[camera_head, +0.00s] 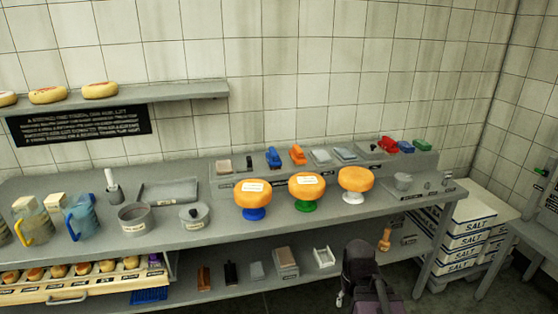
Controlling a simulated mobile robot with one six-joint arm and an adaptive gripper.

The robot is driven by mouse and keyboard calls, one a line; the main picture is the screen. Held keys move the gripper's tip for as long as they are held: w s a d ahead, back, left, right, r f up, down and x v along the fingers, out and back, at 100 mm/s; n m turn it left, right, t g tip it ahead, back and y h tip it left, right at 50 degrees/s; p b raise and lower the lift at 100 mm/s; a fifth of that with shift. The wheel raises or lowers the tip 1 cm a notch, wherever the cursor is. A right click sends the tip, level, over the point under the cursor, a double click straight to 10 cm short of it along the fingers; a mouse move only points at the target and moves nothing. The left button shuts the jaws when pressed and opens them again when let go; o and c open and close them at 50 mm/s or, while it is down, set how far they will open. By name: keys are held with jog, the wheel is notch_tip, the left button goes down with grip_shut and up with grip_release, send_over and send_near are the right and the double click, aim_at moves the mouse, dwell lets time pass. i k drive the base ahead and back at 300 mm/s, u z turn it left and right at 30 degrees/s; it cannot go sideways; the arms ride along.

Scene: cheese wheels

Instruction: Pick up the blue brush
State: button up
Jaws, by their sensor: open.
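Two small blue items that could be the blue brush stand on the raised back ledge of the grey table. One blue item (273,156) is at the ledge's left half, beside an orange one (297,154). The other blue item (406,147) is at the right, between a red one (388,145) and a green one (422,145). They are too small to tell which is a brush. My gripper (358,250) is a dark shape at the bottom, in front of the table and well apart from both. It is open, with nothing seen in it.
Three orange cheese wheels (307,187) on coloured stands line the table's middle, in front of the ledge (225,180). Jugs (82,218) and pots (135,218) stand at left. Salt boxes (468,240) are stacked at right. Loose items fill the lower shelf (230,285).

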aim_at(274, 160)
jog(key=u, duration=0.1)
jog(key=i, duration=0.95)
jog(key=z, duration=0.1)
